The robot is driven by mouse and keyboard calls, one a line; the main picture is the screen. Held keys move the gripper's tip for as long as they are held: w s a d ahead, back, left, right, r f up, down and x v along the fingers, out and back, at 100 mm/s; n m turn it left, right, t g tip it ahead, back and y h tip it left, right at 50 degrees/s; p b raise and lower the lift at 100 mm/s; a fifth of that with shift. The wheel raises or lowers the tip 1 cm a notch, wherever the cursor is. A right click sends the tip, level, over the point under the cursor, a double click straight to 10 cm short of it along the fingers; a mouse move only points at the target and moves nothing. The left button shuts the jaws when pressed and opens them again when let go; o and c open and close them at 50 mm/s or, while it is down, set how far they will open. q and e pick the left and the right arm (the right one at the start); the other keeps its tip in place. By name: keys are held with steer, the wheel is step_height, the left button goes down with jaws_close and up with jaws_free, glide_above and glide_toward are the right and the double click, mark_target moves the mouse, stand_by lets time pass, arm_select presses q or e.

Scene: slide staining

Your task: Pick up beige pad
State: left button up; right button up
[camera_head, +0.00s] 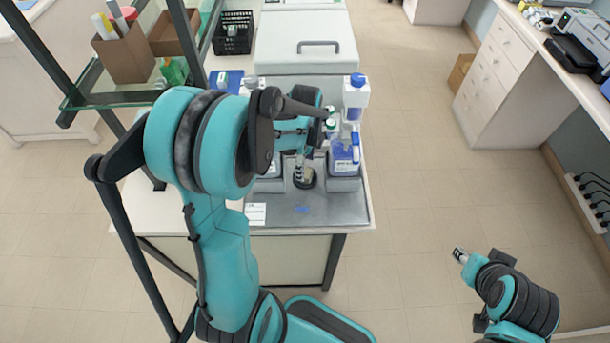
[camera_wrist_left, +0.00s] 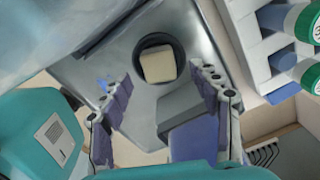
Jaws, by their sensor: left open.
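The beige pad (camera_wrist_left: 158,65) lies in a round black dish (camera_wrist_left: 142,44) on a grey metal tray (camera_wrist_left: 117,72) in the left wrist view. My left gripper (camera_wrist_left: 165,85) is open, with its two fingers apart on either side of the pad's line, and it holds nothing. In the head view the left gripper (camera_head: 302,165) hangs over the round dish (camera_head: 305,182), and the pad is only partly visible there. My right gripper (camera_head: 459,254) is off to the lower right over the floor, away from the table; its jaws are too small to judge.
Bottles with blue labels (camera_head: 343,160) stand right of the dish, close to the left gripper. Green-capped bottles (camera_wrist_left: 305,25) show in the left wrist view. A glass shelf (camera_head: 115,93) stands left.

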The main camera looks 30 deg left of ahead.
arm_select(q)
step_height(320, 180, down, 3)
steer(key=shift+f+b, duration=0.2)
steer(key=shift+b, duration=0.2)
steer(key=c, duration=1)
step_height(320, 180, up, 10)
steer(key=p, duration=0.3)
steer(key=shift+r, duration=0.1)
steer(key=shift+o, duration=1.4)
steer(key=c, duration=0.4)
